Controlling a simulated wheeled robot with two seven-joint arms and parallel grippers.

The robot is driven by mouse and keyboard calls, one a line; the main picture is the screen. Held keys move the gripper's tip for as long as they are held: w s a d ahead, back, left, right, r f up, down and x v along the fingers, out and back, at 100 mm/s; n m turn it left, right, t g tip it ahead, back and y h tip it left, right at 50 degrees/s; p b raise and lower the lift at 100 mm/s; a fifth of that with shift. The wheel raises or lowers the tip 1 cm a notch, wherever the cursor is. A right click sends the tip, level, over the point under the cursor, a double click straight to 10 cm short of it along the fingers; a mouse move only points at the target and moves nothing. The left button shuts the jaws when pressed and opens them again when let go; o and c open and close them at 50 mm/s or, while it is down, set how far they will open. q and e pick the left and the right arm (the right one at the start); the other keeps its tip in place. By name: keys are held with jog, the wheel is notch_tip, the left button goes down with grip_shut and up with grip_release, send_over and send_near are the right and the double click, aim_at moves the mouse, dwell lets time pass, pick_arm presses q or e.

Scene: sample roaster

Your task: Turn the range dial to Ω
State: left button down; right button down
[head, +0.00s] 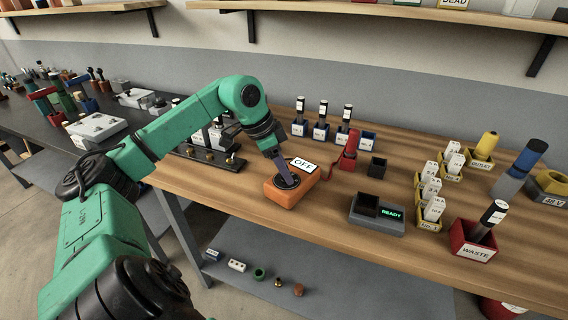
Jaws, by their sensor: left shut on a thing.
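The orange meter (288,196) lies on the wooden bench, with a white label reading "OFF" (303,165) at its far edge. Its dark round range dial (287,181) is on the top face, mostly covered by my gripper. My left gripper (284,178) points down onto the dial and is shut on it. The dial's pointer and any Ω mark are too small or hidden to read. A red probe-like piece (349,150) stands just right of the meter. My right gripper is not in view.
A grey box with a green "READY" display (378,215) stands right of the meter, beside a small dark cup (377,168). Yellow tag holders (431,212) and a red "WASTE" bin (472,240) stand further right. A brass-fitted black rack (208,155) is to the left.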

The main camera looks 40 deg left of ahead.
pick_arm(q)
jog(key=m+p, duration=0.2)
jog(key=p, duration=0.1)
jog(key=m+g+h+p, duration=0.1)
jog(key=m+p, duration=0.1)
jog(key=p, duration=0.1)
jog(key=m+g+p, duration=0.1)
jog(key=m+p, duration=0.2)
jog(key=shift+w+a+r+h+p, duration=0.1)
jog(key=shift+w+r+h+p, duration=0.2)
jog(key=shift+r+p, duration=0.1)
jog(key=shift+f+m+g, duration=0.2)
jog(key=shift+m+g, duration=0.1)
jog(key=shift+f, duration=0.2)
jog(key=shift+c, duration=1.2)
grip_release()
